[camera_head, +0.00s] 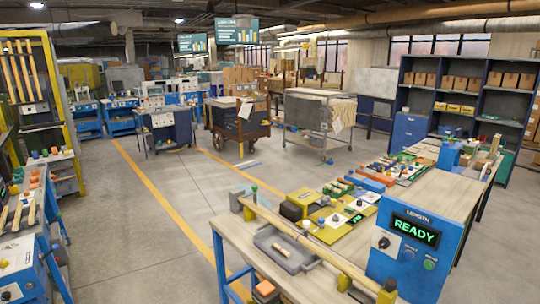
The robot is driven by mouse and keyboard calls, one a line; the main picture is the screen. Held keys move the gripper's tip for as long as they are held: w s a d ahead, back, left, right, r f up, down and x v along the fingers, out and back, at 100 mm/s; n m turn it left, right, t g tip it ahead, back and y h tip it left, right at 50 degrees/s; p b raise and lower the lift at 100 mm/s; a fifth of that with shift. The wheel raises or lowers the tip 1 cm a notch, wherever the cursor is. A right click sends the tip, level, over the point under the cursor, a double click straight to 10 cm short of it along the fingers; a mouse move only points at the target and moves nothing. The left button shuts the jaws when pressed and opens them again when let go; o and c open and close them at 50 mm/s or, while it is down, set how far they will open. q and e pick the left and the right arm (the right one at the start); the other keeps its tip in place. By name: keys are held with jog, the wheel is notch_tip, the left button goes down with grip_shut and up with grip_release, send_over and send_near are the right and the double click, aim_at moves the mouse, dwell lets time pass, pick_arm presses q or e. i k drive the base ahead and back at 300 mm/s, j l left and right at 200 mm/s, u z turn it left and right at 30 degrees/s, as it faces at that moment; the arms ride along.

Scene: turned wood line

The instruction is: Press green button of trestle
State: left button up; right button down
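A wooden-topped workbench (440,190) on blue legs stands at the front right. A blue box (400,278) at its near end has a lit display reading READY under the word LENGTH. A round green button (430,264) sits low on the box's face, right of a small blue button (408,256). A dark knob (383,242) on a white plate is to the left. Another small green cap (254,188) tops a post on the bench. I cannot tell which part is called the trestle. Neither of my grippers shows.
A round wooden bar (300,238) runs along the bench above a grey tray (283,250). Yellow control plates and colored blocks crowd the bench. Another blue station (30,235) stands at the left. Open grey floor (165,215) with yellow lines lies between them. A metal cart (318,118) stands behind.

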aim_at(429, 266)
jog(key=l+z, duration=0.15)
jog(key=z, duration=1)
jog(key=k+l, duration=0.05)
